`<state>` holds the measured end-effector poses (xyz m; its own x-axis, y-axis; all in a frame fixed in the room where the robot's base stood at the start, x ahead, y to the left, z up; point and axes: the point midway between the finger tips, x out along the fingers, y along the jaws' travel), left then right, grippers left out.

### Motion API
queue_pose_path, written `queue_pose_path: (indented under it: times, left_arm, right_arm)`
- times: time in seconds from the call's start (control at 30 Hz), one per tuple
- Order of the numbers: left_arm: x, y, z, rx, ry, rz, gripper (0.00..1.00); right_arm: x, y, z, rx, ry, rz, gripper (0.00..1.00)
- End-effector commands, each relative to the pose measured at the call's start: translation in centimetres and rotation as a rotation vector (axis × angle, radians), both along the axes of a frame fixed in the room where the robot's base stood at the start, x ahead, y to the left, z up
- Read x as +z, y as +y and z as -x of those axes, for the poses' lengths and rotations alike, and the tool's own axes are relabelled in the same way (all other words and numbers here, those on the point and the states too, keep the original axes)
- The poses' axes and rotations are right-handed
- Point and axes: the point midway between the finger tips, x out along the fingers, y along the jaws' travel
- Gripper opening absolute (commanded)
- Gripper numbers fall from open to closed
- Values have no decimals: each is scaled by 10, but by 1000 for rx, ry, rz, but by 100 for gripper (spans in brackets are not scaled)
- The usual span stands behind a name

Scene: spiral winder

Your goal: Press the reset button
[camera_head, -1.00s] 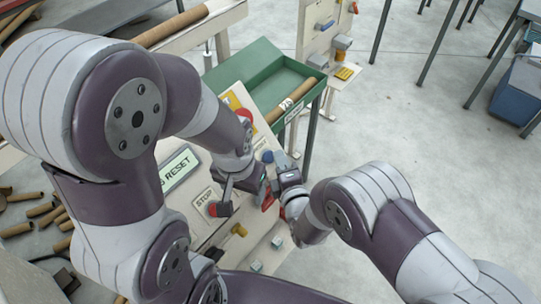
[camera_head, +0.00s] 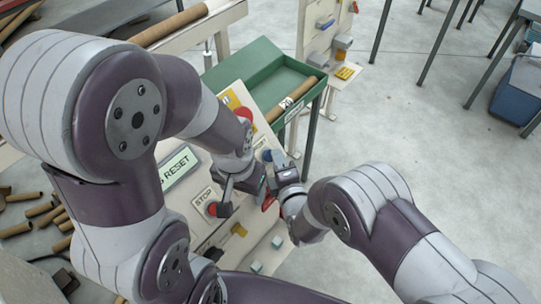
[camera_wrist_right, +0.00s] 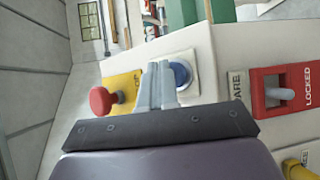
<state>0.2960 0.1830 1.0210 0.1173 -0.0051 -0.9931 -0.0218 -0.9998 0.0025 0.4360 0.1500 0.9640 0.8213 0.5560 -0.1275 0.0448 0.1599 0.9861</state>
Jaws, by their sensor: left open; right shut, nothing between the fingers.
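A round blue button (camera_wrist_right: 181,73) on a pale square plate sits on the control panel in the right wrist view. It shows small and partly hidden in the head view (camera_head: 264,155). My right gripper (camera_wrist_right: 158,68) is shut and empty; its fingertips overlap the button's left side in the picture, and I cannot tell whether they touch it. In the head view my right gripper (camera_head: 279,160) is beside the button. My left gripper (camera_head: 226,192) is open, over the panel near the STOP label.
A red mushroom button (camera_wrist_right: 103,100) on a yellow plate is left of my right fingers. A red LOCKED switch (camera_wrist_right: 284,92) is to the right. A green tray (camera_head: 262,75) with a cardboard tube stands behind the panel.

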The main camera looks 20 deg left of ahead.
Motion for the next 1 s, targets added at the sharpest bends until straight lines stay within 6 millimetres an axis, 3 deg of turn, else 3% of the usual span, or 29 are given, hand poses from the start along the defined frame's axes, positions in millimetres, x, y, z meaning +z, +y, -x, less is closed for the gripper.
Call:
queue_pose_path:
  times: [1.0]
  left_arm:
    - [-7, 0, 0, 0, 0, 0, 66]
  right_arm:
    - [-6, 6, -2, 0, 1, 1, 0]
